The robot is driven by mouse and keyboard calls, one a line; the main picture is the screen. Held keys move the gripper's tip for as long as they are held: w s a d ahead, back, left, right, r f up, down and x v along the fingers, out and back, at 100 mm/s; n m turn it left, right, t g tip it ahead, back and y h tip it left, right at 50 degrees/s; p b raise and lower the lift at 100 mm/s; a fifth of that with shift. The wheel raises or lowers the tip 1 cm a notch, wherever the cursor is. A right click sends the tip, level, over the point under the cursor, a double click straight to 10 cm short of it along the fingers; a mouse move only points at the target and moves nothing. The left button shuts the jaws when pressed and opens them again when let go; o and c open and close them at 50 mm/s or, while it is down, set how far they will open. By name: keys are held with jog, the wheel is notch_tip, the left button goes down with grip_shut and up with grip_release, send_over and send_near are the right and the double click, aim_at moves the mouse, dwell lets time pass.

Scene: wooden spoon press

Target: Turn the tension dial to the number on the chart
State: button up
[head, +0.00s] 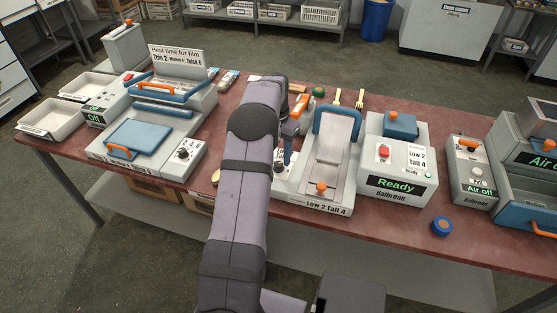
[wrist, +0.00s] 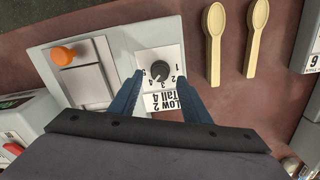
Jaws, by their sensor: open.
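The tension dial (wrist: 160,70) is a black knob on a white plate numbered 1 to 5, upside down in the wrist view. I cannot tell clearly which number it points at. The chart (wrist: 170,103) beside it reads "Low 2 Tall 4", also upside down. My gripper (wrist: 159,76) is open, its two blue fingers on either side of the knob; whether they touch it I cannot tell. In the head view my gripper (head: 283,155) is over the left part of the spoon press (head: 320,206), and my arm hides much of that area.
Two wooden spoons (wrist: 214,45) lie on the table by the dial in the wrist view. The press's orange knob (head: 321,186) stands close on the right. A box reading "Ready" (head: 397,185) is right of the press. Another machine with a blue plate (head: 140,137) is at left.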

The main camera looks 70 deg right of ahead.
jog(key=shift+r+b, duration=0.4)
jog(key=shift+r, duration=1.9)
jog(key=shift+w, duration=0.2)
jog(key=w+a+r+n, duration=0.2)
jog(key=w+a+n, duration=0.8)
jog(key=w+a, duration=1.35)
jog(key=s+a+n, duration=0.2)
jog(key=a+n, duration=0.3)
jog(key=a, duration=1.2)
jog(key=s+a+f+n, duration=0.3)
jog(key=s+a+n, duration=0.3)
jog(key=s+a, duration=0.3)
jog(key=a, duration=0.4)
jog(key=shift+a+f+n, duration=0.3)
jog(key=shift+a+f, duration=0.05)
